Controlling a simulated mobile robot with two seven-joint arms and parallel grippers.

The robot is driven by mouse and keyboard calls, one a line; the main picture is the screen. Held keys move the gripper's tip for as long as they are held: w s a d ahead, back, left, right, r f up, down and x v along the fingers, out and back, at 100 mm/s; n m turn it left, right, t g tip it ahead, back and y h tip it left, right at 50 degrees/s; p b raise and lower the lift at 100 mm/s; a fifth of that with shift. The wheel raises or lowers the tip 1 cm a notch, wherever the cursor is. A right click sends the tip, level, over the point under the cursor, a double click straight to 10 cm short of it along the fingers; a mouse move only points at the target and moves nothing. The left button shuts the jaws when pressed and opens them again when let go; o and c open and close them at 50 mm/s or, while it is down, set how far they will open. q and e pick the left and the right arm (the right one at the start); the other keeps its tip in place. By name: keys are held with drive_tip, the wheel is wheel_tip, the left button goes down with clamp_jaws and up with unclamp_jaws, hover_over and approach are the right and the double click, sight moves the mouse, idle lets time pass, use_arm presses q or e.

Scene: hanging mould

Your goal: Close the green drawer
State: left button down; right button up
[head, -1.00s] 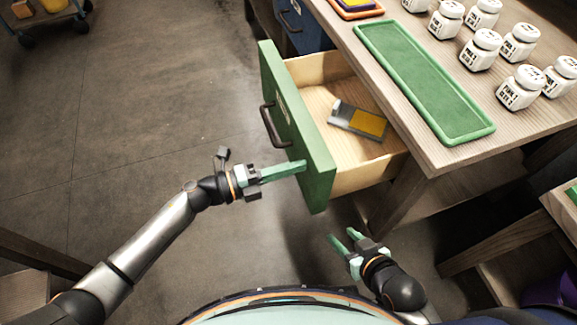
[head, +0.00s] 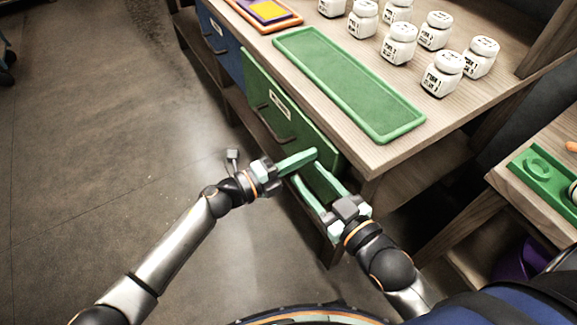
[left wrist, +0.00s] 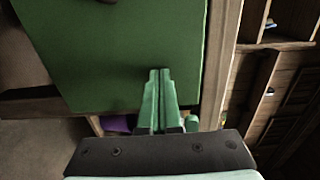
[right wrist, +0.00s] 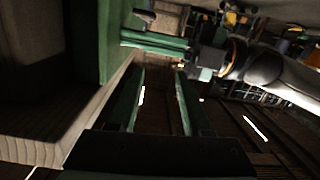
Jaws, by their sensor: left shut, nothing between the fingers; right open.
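In the left wrist view the shut fingers (left wrist: 158,78) lie against or just before the green front (left wrist: 120,50); contact is hard to tell. My right gripper (head: 318,190) is open and empty, just below and right of the left one, before the bench.
A green tray (head: 348,84) and several white jars (head: 398,42) stand on the bench top. A blue drawer (head: 220,45) is left of the green one. Another wooden table (head: 540,205) with a green tray stands at right. The floor at left is clear.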

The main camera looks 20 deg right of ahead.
use_arm(q)
drive_tip(key=shift+r+x, duration=0.2)
drive_tip(key=shift+x, duration=0.65)
use_arm(e)
drive_tip(key=shift+n+t+y, duration=0.3)
drive_tip(key=shift+t+y, duration=0.1)
drive_tip(key=shift+t, duration=0.3)
drive_tip(key=shift+w+a+r, duration=0.1)
drive_tip(key=shift+a+r, duration=0.05)
drive_tip(key=shift+r, duration=0.85)
drive_tip(key=shift+a+r, duration=0.1)
drive_tip(key=shift+r, duration=0.9)
use_arm(q)
drive_tip(key=p+v, duration=0.1)
drive_tip(key=v, duration=1.3)
drive_tip(key=shift+a+f+p, duration=0.2)
drive_tip(key=shift+a+p, duration=0.05)
drive_tip(key=shift+p, duration=0.05)
use_arm(e)
drive_tip(key=s+a+f+m+g+h, duration=0.1)
drive_tip(key=s+f+g, duration=0.3)
drive_tip(key=f, duration=0.7)
drive_tip(key=shift+s+f+m+g+h, duration=0.3)
drive_tip(key=shift+m+g+h, duration=0.1)
drive_tip(key=shift+g, duration=0.1)
use_arm(q)
drive_tip(key=shift+s, duration=0.15)
use_arm(e)
drive_tip(key=shift+a+r, duration=0.1)
